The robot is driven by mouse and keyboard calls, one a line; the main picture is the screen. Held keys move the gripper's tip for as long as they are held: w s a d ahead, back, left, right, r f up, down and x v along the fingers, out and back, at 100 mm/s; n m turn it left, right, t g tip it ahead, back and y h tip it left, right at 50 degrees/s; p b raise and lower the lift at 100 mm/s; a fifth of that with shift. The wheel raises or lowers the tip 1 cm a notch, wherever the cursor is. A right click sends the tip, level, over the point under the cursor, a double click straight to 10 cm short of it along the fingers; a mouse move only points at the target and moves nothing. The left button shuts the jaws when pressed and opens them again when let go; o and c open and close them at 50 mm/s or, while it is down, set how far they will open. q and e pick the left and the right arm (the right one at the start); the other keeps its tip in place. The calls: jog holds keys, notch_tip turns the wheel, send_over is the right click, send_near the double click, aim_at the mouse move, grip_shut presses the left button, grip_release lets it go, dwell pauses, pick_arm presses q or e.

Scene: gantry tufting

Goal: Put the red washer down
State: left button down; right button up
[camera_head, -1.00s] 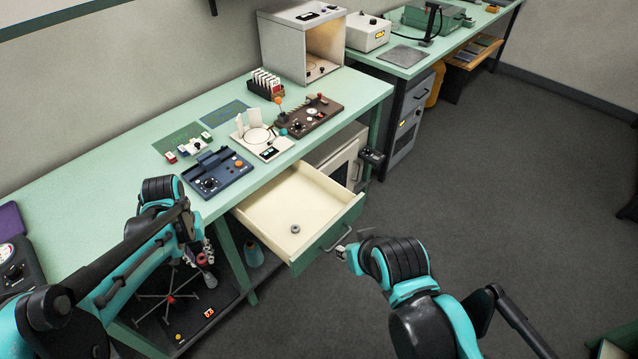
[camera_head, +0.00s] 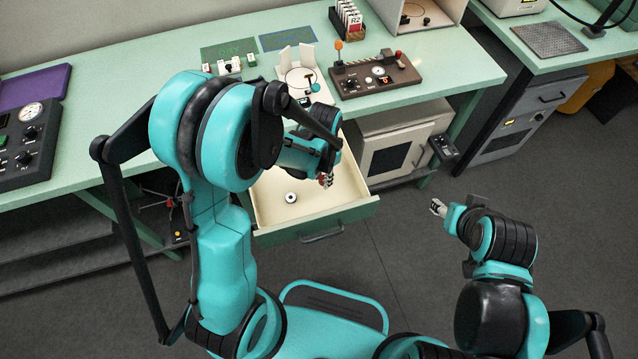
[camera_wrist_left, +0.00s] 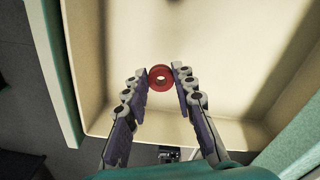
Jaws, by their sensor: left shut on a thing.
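The red washer (camera_wrist_left: 153,80) is a small ring held between the fingertips of my left gripper (camera_wrist_left: 160,74) in the left wrist view. My left gripper (camera_head: 326,179) is over the right part of the open drawer (camera_head: 345,211) in the head view, with only a bit of red showing at its tips. The cream drawer floor (camera_wrist_left: 225,95) lies below the washer; the gap between them is hard to judge. My right gripper (camera_head: 438,208) is right of the drawer, over the floor, too small to tell open or shut.
A grey washer (camera_head: 291,197) lies in the drawer, left of my left gripper. The green bench (camera_head: 120,125) above the drawer carries a brown control box (camera_head: 365,84), a white fixture (camera_head: 293,78) and a card rack (camera_head: 347,20). My left arm hides part of the bench.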

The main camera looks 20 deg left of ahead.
aim_at(321, 191)
pick_arm(q)
jog(key=shift+s+a+f, duration=0.1)
jog(key=shift+f, duration=0.8)
jog(key=shift+f+b, duration=0.9)
jog(key=shift+f, duration=0.8)
jog(key=shift+f, duration=0.1)
jog(key=c, duration=1.7)
grip_release()
jog(key=shift+f, duration=0.1)
jog(key=o, duration=0.4)
jog(key=shift+o, duration=0.2)
jog(key=shift+r, duration=0.2)
